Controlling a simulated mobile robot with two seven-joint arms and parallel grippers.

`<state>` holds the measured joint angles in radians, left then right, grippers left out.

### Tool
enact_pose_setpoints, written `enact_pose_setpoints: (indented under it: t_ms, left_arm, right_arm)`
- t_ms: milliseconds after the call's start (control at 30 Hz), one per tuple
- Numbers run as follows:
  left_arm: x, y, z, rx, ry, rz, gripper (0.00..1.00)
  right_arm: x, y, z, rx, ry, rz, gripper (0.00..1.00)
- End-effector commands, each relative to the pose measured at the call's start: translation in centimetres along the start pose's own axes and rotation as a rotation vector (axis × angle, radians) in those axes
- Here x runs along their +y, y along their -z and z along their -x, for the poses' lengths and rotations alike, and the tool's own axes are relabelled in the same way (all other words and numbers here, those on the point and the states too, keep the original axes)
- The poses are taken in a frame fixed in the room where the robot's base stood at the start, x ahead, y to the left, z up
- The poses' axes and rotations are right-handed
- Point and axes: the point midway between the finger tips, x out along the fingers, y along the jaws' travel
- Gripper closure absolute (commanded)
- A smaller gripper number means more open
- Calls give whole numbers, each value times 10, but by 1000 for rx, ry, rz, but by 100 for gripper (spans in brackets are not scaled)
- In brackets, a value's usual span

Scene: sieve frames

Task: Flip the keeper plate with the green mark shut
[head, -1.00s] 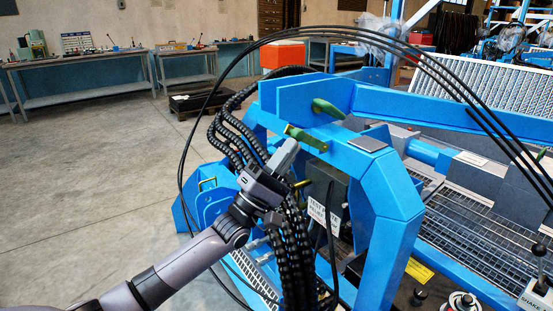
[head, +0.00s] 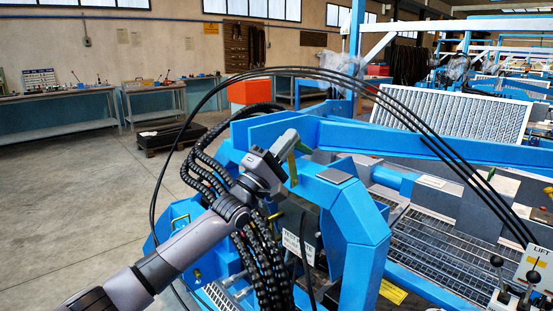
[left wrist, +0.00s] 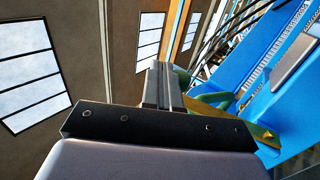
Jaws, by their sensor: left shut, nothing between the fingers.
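An olive-green keeper plate (head: 292,168) stands roughly upright on the blue frame (head: 270,130) in the head view, right beside my left gripper. My left gripper (head: 289,138) is shut and empty, its fingers pointing up and right past the plate. Whether it touches the plate I cannot tell. A green handle-like part (head: 303,148) shows just behind the fingertips, partly hidden. In the left wrist view the shut fingers (left wrist: 165,85) have green parts (left wrist: 213,100) to their right, and an olive plate with a yellow mark (left wrist: 264,136) shows lower right. My right gripper is not in view.
Black hoses (head: 212,165) loop beside my left arm, and thin black cables (head: 335,72) arch over the frame. A flat grey pad (head: 336,177) sits on the frame to the right. A lever panel (head: 535,265) stands at the lower right.

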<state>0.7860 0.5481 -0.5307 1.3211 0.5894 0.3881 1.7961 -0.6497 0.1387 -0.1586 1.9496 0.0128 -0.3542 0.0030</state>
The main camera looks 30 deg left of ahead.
Motion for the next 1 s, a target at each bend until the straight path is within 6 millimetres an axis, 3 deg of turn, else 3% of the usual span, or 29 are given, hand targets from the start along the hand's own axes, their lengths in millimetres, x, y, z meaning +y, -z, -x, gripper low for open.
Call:
enact_pose_setpoints:
  t_ms: [367,500,1000]
  left_arm:
    - [-18,0,-47,0,1,0,100]
    - [-24,1,-61,-1,121,-4,100]
    - [-51,0,-84,0,240,-2,100]
  right_arm:
    - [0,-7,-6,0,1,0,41]
    - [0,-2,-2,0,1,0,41]
    - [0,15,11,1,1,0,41]
